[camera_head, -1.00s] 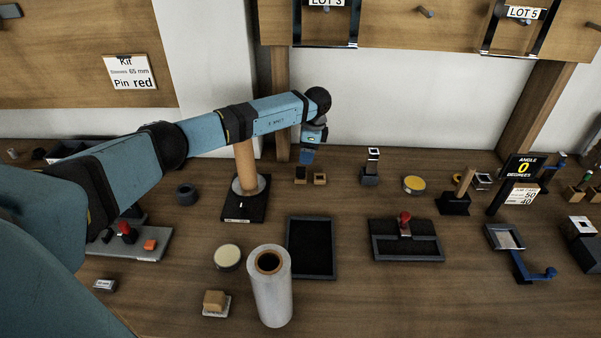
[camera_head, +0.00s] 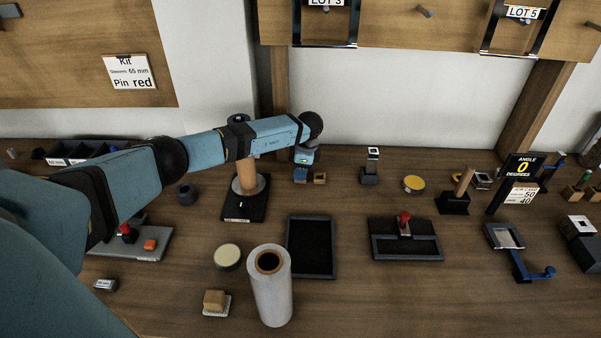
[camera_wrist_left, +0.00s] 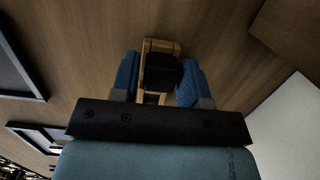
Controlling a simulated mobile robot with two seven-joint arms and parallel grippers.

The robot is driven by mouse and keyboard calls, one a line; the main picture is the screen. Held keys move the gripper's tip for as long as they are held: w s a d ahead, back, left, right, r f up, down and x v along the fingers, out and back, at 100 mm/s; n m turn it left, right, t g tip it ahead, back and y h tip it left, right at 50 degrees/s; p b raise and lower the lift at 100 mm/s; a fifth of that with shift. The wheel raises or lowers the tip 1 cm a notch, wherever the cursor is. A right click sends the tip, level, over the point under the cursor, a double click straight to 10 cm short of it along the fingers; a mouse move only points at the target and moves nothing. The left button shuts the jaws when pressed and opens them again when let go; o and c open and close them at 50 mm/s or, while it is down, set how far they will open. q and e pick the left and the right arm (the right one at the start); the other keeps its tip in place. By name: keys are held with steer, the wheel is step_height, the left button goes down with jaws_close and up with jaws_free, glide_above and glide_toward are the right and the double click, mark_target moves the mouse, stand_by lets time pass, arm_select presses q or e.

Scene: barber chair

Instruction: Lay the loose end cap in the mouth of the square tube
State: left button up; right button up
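The loose end cap (camera_wrist_left: 161,72) is a small black block on a wooden holder (camera_wrist_left: 150,46) in the left wrist view. My left gripper (camera_wrist_left: 158,80) has its two blue fingers on either side of the cap, with a narrow gap visible at least on the left. In the head view, my left gripper (camera_head: 301,176) is down at the small wooden holders and hides most of the cap. The square tube (camera_head: 373,156), with a pale rim and dark mouth, stands upright in a dark base to the right. My right gripper is not in view.
A yellow-topped tin (camera_head: 414,184) stands right of the tube. A wooden post on a black base (camera_head: 245,208) is left, and a dark tray (camera_head: 312,250) lies in front. The wall is behind.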

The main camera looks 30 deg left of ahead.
arm_select(q)
steer(key=c, duration=0.5)
